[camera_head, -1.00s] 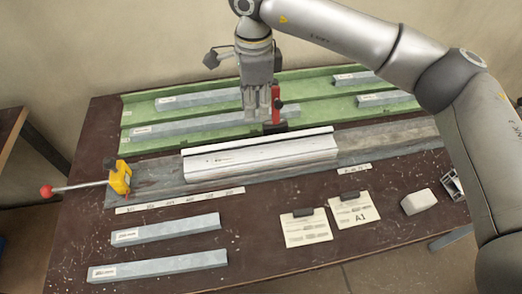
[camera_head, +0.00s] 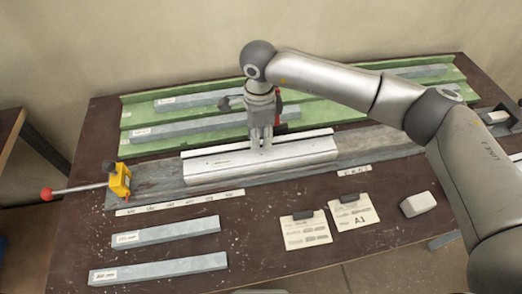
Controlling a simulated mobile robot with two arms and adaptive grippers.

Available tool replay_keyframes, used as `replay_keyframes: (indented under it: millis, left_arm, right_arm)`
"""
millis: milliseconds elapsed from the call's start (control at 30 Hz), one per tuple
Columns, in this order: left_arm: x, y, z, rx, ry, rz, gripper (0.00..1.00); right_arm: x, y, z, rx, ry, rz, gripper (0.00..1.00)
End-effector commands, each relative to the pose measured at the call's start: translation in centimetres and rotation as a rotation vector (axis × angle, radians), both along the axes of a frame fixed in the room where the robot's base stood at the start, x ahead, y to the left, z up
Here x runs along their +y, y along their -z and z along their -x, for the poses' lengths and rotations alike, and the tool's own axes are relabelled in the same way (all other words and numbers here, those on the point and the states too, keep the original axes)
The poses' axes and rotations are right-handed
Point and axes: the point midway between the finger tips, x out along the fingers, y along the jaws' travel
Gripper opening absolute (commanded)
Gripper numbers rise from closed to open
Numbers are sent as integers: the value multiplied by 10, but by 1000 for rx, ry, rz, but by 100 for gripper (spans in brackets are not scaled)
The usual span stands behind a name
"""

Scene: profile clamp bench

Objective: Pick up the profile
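A long silvery-white profile (camera_head: 215,167) lies on the grey bed (camera_head: 150,183) in the middle of the bench, with a raised ridge along its top. My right gripper (camera_head: 262,141) points straight down at the middle of this ridge. Its fingertips are at or just above the top of the profile. I cannot tell whether they touch it or are closed on it. Other grey labelled profiles lie in the green rack (camera_head: 135,118) behind, and two lie at the front left, a shorter one (camera_head: 165,231) and a longer one (camera_head: 158,268). My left gripper is not in view.
A yellow clamp (camera_head: 119,181) with a red-knobbed handle stands at the bed's left end. A red lever (camera_head: 281,113) stands behind my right gripper. Two clipped cards (camera_head: 305,230) and a white block (camera_head: 417,204) lie in front. My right arm covers part of the right side.

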Motion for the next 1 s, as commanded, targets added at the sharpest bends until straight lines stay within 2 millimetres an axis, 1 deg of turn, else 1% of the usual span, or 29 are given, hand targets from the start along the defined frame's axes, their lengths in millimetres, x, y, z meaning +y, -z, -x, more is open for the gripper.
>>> replay_keyframes:
  millis: [100,333,500,533,1000]
  left_arm:
    - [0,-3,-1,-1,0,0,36]
    - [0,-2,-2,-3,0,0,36]
    - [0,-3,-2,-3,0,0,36]
    - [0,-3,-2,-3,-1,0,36]
    - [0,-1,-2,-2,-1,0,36]
  right_arm:
    - [0,9,0,1,-1,0,23]
    - [0,11,0,-1,-2,0,23]
    - [1,10,0,-1,-2,0,1]
    - [1,10,0,-1,-2,0,0]
    - [1,7,-1,-4,-1,-2,0]
